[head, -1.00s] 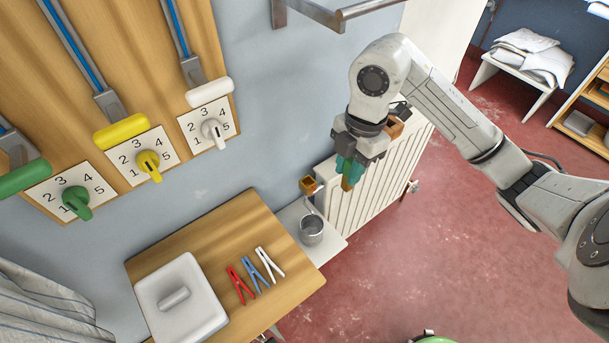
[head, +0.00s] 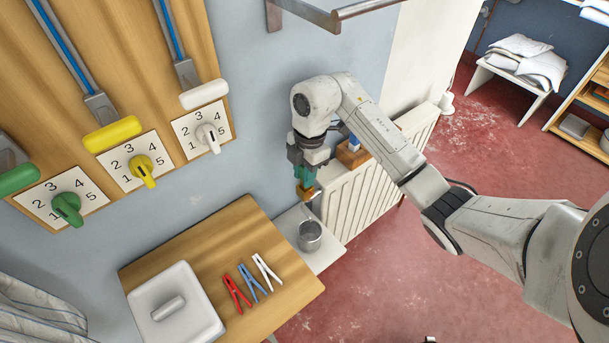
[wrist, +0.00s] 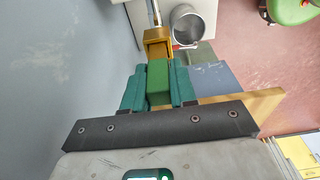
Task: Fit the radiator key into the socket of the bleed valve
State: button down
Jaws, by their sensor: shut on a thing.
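My gripper (wrist: 158,88) has teal fingers and is shut on the green radiator key (wrist: 158,80), a block-like piece between the fingertips. The bleed valve (wrist: 157,38) is a brass-coloured, box-like socket just beyond the key's far end in the wrist view. The key's end overlaps the socket's near side there; I cannot tell whether it is inside the opening. In the head view my gripper (head: 304,172) is directly above the brass valve (head: 304,191) beside the white radiator, and the fingers hide the key.
A metal mug (head: 309,235) stands on a white shelf just below the valve. The white radiator (head: 365,190) is to the right, with a wooden box (head: 351,154) near its top. The wall (wrist: 60,70) is close on the left. Pegs (head: 252,278) lie on the wooden table.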

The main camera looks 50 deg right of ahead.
jog(key=shift+f, duration=0.65)
jog(key=shift+f, duration=0.1)
jog(key=c, duration=0.9)
grip_release()
notch_tip(320, 180, up, 12)
jog(key=d+p, duration=0.1)
jog(key=shift+s+d, duration=0.2)
